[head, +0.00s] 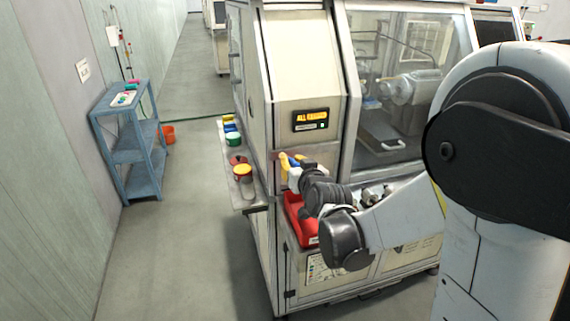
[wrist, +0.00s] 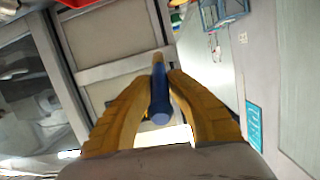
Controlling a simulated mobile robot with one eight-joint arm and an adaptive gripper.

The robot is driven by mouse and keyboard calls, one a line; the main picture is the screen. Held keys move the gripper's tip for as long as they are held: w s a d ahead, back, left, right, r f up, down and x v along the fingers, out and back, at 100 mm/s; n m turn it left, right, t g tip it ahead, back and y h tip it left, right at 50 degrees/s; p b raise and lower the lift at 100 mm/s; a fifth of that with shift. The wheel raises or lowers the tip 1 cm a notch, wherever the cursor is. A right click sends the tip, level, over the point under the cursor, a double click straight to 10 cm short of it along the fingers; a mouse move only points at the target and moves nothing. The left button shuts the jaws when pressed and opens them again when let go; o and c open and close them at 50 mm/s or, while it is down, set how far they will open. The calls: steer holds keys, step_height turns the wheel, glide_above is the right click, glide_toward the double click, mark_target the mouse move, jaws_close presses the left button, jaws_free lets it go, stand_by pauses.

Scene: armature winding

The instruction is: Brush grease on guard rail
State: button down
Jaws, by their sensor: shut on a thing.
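My gripper (head: 290,165) is at the front panel of the beige machine, below its lit display. In the wrist view its yellow fingers (wrist: 160,90) are closed around a blue handle (wrist: 160,100), probably the brush, which points away from the camera towards the machine. The handle's far end and any bristles are hard to make out. A pale horizontal bar (wrist: 115,68) crosses the machine front near the handle's far end. I cannot tell if it is the guard rail or if the tool touches it. Grease is not clearly visible.
A side shelf (head: 236,191) holds several pots, including a yellow-topped one (head: 243,171) and a green one (head: 233,139). A red bin (head: 297,217) sits below my wrist. A blue rack (head: 143,157) and an orange bucket (head: 167,134) stand left. The aisle floor is clear.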

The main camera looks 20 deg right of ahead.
steer(key=shift+d+b, duration=1.5)
steer(key=shift+d, duration=8.45)
steer(key=a+b, duration=0.1)
steer(key=a, duration=2.2)
steer(key=shift+w, duration=0.1)
steer(key=f+v, duration=0.1)
steer(key=v, duration=0.5)
steer(key=shift+f+p, duration=0.2)
steer(key=shift+p, duration=0.2)
